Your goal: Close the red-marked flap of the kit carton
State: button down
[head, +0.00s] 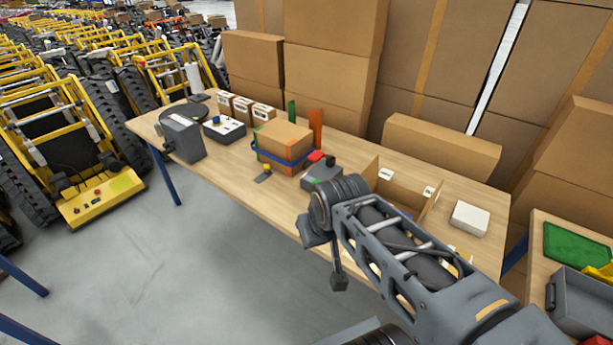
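An open brown carton (399,190) stands on the table behind my arm, with white labels on its upright panels. My arm hides its near side, and I see no red mark on the part that shows. A closed brown carton (284,138) with a blue band stands left of it; a red piece (316,156) and an upright orange-red panel (316,127) are at its right side. I cannot tell which is the kit carton. My gripper (338,278) hangs below the wrist near the table's front edge, apart from both cartons; its fingers are not clear.
The wooden table (240,180) also holds a grey machine (184,137), small boxes (243,108) and a white block (470,217). Large cartons (330,75) are stacked behind it. A side table (540,225) with a green tray is at right. The floor in front is clear.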

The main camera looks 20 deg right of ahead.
aim_at(370, 172)
jog(key=u, duration=0.75)
jog(key=i, duration=1.25)
jog(key=z, duration=2.3)
